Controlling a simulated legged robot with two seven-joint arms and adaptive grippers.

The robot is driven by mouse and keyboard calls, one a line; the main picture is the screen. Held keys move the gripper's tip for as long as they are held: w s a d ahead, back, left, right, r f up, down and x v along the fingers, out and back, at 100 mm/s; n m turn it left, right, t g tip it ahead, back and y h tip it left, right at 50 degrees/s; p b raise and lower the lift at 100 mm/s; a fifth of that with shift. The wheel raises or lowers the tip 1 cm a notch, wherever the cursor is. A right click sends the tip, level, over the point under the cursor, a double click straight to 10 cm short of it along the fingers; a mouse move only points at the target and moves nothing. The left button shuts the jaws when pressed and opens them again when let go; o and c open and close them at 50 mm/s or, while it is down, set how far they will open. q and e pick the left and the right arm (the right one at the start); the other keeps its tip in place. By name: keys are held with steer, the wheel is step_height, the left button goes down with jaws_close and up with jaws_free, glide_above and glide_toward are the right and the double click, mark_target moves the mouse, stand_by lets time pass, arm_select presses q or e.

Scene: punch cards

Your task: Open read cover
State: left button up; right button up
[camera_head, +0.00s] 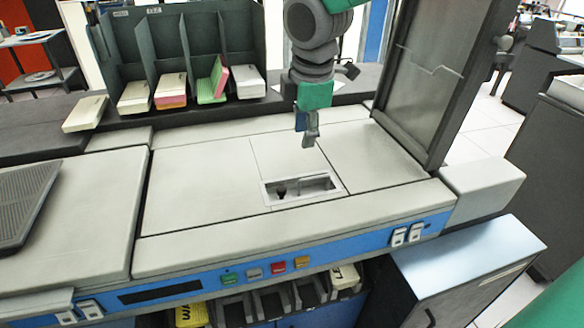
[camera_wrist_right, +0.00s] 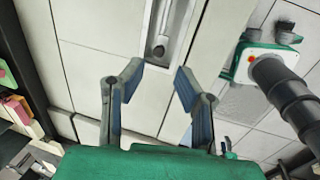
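The card machine's light deck (camera_head: 205,190) fills the middle of the head view. A recessed slot (camera_head: 302,187) with a pale frame is set in it; the slot also shows at the top of the wrist view (camera_wrist_right: 164,28). A tall dark-framed panel (camera_head: 432,75) stands raised at the deck's right end. No label shows which part is the read cover. My right gripper (camera_head: 307,130) points down above the deck, behind the slot in the picture. In the wrist view its two fingers (camera_wrist_right: 160,71) are spread with nothing between them. My left gripper does not show.
A dark divided rack (camera_head: 182,45) with card decks (camera_head: 170,90) stands at the back left. Buttons (camera_head: 278,266) line the blue front strip. A grey cabinet (camera_head: 475,265) stands at the lower right. The deck left of the slot is clear.

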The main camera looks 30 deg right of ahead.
steer(key=b, duration=0.1)
glide_above(306, 179)
step_height(306, 179, down, 9)
steer(key=f, duration=0.3)
steer(key=shift+s+a, duration=0.15)
steer(key=shift+a, duration=0.1)
steer(key=shift+a+f+b, duration=0.3)
steer(key=shift+f, duration=0.2)
steer(key=shift+d+f, duration=0.1)
steer(key=shift+d, duration=0.6)
jaws_close()
steer(key=shift+a, duration=0.1)
